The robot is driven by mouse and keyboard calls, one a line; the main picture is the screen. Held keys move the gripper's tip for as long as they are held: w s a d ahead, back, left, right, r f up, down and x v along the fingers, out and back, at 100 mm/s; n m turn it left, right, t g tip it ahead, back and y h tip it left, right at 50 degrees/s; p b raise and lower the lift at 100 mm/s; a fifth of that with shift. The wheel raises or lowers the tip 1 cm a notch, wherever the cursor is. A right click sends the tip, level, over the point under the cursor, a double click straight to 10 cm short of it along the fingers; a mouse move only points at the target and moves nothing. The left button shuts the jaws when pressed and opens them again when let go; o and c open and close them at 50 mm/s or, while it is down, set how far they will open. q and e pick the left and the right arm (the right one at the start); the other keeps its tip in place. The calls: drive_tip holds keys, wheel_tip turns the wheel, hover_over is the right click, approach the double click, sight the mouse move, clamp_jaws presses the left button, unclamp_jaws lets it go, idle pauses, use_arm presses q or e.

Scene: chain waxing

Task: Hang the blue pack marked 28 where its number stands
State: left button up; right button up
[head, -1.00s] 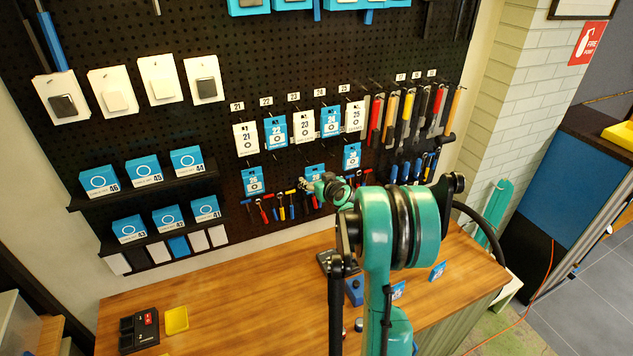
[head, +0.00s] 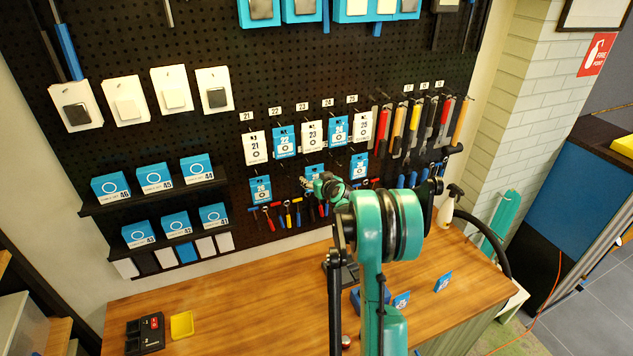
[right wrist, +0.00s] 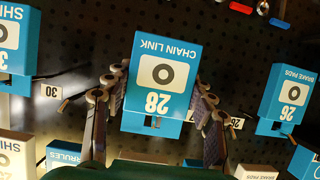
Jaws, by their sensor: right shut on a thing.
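The blue pack marked 28 (right wrist: 158,88) fills the middle of the right wrist view, which shows it upside down. My right gripper (right wrist: 160,100) is shut on it, with a finger at each side. In the head view the pack (head: 315,171) shows partly behind my right gripper (head: 324,186), in front of the pegboard between two hanging blue packs. A small number tag (right wrist: 236,122), hard to read, shows beside the gripper in the wrist view. I cannot tell whether the pack touches a peg. My left gripper is not in view.
Blue pack 26 (right wrist: 291,97) and another blue pack (right wrist: 16,45) near tag 30 (right wrist: 48,91) flank the held pack closely. White and blue packs (head: 311,134) hang above, and coloured tools (head: 288,213) hang below. The wooden bench (head: 250,300) holds small blue packs at right.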

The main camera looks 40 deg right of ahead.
drive_tip(key=shift+w+d+r, duration=0.1)
drive_tip(key=shift+w, duration=0.25)
drive_tip(key=shift+b+x, duration=0.6)
drive_tip(key=shift+x, duration=0.15)
drive_tip(key=shift+f+b, duration=0.25)
drive_tip(key=shift+b, duration=0.1)
drive_tip(key=o, duration=1.2)
drive_tip(key=v, duration=1.2)
